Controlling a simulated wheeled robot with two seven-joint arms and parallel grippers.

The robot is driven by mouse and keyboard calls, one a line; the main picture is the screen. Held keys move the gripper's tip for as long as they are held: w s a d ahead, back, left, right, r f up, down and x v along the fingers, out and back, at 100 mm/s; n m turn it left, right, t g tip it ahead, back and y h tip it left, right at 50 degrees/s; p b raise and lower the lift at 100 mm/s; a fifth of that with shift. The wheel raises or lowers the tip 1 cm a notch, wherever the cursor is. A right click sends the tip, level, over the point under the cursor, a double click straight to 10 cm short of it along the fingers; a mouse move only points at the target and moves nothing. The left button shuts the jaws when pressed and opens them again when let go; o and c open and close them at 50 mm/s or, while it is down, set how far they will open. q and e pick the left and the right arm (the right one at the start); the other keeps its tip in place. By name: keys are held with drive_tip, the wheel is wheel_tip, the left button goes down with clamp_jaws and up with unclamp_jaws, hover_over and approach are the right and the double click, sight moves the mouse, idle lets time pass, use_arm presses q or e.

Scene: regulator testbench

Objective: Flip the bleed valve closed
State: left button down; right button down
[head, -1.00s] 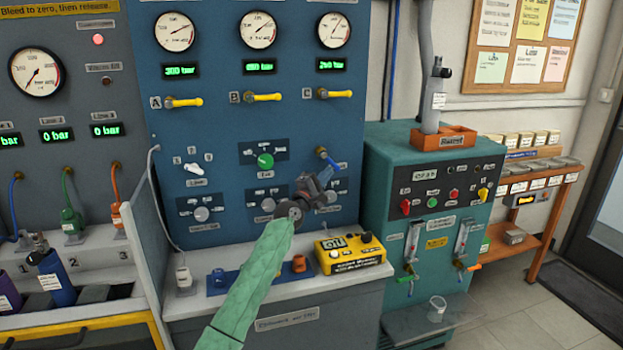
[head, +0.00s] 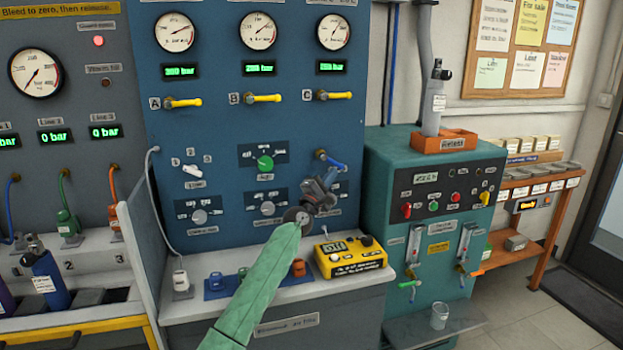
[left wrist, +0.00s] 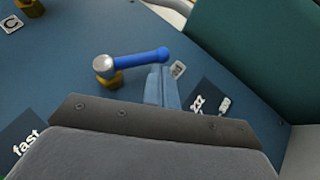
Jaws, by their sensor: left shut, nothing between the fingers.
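The bleed valve is a short blue lever (head: 333,161) on a brass fitting, low on the blue panel below yellow lever C. In the head view it slants down to the right from its pivot. In the left wrist view the blue lever (left wrist: 145,58) runs right from a round silver cap. My left gripper (head: 328,180) is shut and empty, just below the lever. In the left wrist view its closed fingertips (left wrist: 161,85) are right under the lever's free end; I cannot tell whether they touch. My right gripper is out of view.
A yellow meter box (head: 349,257) sits on the bench below my left gripper. A green knob (head: 265,163) is left of the lever on the panel. A teal cabinet (head: 385,215) stands close on the right.

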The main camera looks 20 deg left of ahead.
sight(341, 168)
use_arm(q)
drive_tip(key=shift+w+d+r, duration=0.4)
drive_tip(key=shift+d+r, duration=0.15)
drive_tip(key=shift+d, duration=0.05)
drive_tip(key=shift+w+d+r, duration=0.4)
drive_tip(key=shift+d+r, duration=0.1)
drive_tip(key=shift+d, duration=0.1)
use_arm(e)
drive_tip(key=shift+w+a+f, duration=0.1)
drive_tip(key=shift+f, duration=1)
